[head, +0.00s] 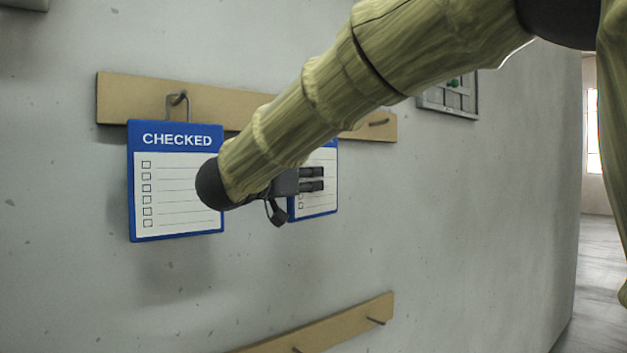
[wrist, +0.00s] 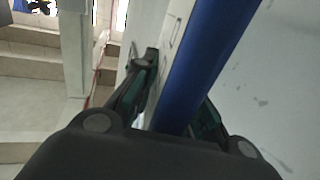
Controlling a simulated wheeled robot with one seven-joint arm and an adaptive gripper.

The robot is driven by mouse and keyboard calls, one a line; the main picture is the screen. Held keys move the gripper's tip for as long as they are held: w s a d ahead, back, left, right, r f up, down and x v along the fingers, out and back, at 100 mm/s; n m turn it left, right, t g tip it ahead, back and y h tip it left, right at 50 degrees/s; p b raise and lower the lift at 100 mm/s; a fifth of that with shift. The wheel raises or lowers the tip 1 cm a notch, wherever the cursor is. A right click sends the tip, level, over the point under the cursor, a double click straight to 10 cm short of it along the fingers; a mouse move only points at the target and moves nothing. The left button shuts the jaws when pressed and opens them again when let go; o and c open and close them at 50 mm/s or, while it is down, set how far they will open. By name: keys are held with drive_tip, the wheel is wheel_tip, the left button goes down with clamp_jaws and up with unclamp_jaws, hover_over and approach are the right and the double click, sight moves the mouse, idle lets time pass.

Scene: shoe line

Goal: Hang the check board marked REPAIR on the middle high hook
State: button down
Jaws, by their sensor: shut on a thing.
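A blue-framed board (head: 318,205) is partly behind my arm in the head view; only the end of its title shows, so I cannot read the whole word. My gripper (head: 296,196) is shut on this board. In the wrist view the blue edge of the board (wrist: 205,65) runs between the fingers of my gripper (wrist: 175,100). The board looks upright, close to the wall. My arm hides its top and the middle high hook, so I cannot tell whether they touch.
A board marked CHECKED (head: 180,185) hangs on the left hook of the high wooden rail (head: 225,105). The right high hook (head: 378,122) is bare. A lower rail (head: 340,322) shows bare hooks. A grey framed panel (head: 450,98) is on the wall at right.

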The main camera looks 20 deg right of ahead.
drive_tip(key=shift+w+a+f+p, duration=0.1)
drive_tip(key=shift+w+a+f, duration=0.15)
drive_tip(key=shift+w, duration=0.5)
drive_tip(key=shift+w+a+f+p, duration=0.15)
drive_tip(key=shift+w+a, duration=0.15)
drive_tip(key=shift+w, duration=0.45)
drive_tip(key=shift+w+a+f+p, duration=0.1)
drive_tip(key=shift+w+a+f, duration=0.15)
drive_tip(key=shift+w, duration=0.5)
drive_tip(key=c, duration=1.4)
unclamp_jaws()
drive_tip(key=shift+o, duration=0.2)
drive_tip(key=shift+f, duration=0.1)
